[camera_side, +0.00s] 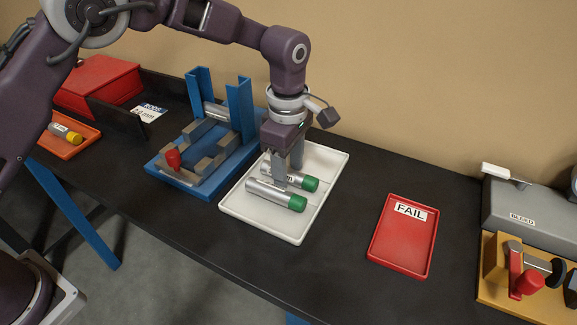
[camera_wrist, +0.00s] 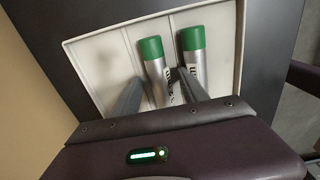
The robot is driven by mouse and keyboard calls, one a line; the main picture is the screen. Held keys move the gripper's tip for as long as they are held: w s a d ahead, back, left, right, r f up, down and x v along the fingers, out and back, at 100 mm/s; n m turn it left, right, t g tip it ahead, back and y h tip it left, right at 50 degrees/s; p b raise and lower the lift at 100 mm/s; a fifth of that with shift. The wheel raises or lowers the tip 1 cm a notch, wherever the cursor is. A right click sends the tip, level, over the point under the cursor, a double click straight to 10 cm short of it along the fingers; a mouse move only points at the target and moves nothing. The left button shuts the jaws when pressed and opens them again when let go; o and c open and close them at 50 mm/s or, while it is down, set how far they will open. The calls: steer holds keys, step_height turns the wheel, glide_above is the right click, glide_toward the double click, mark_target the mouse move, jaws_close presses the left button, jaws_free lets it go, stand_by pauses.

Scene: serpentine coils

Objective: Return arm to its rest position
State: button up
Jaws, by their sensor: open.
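My gripper (camera_side: 287,178) is low over the white tray (camera_side: 262,229), with its fingers spread apart. Two silver cylinders with green caps lie side by side in the tray. The nearer cylinder (camera_side: 270,194) is in front of the fingers in the side view, and the farther cylinder (camera_side: 305,182) is partly hidden behind them. In the wrist view my gripper (camera_wrist: 160,95) shows its two fingers around the left cylinder (camera_wrist: 152,50), while the right cylinder (camera_wrist: 192,42) lies beside it. I cannot tell whether the fingers touch either cylinder.
A blue fixture (camera_side: 190,182) with grey blocks, upright posts and a red knob stands left of the tray. A red FAIL tray (camera_side: 402,250) lies to the right. An orange clamp (camera_side: 495,275) and a grey BLEED unit (camera_side: 520,205) are far right. Bare table separates the trays.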

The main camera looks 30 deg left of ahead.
step_height(320, 180, up, 7)
steer(key=shift+s+r, duration=0.1)
steer(key=shift+r, duration=0.1)
steer(key=s+a+r+m+t+h, duration=0.1)
steer(key=s+a+r+m+t, duration=0.1)
steer(key=s+a+r+m, duration=0.8)
steer(key=s+a+m+t, duration=0.1)
steer(key=s+a+m, duration=0.1)
steer(key=s, duration=0.4)
steer(key=s+a+m+t, duration=0.1)
steer(key=s+a+m, duration=0.2)
steer(key=s, duration=0.3)
steer(key=s+a+m+t+y, duration=0.1)
steer(key=s+a+m, duration=0.2)
steer(key=s, duration=0.4)
steer(key=shift+a+f, duration=0.15)
steer(key=shift+f, duration=0.25)
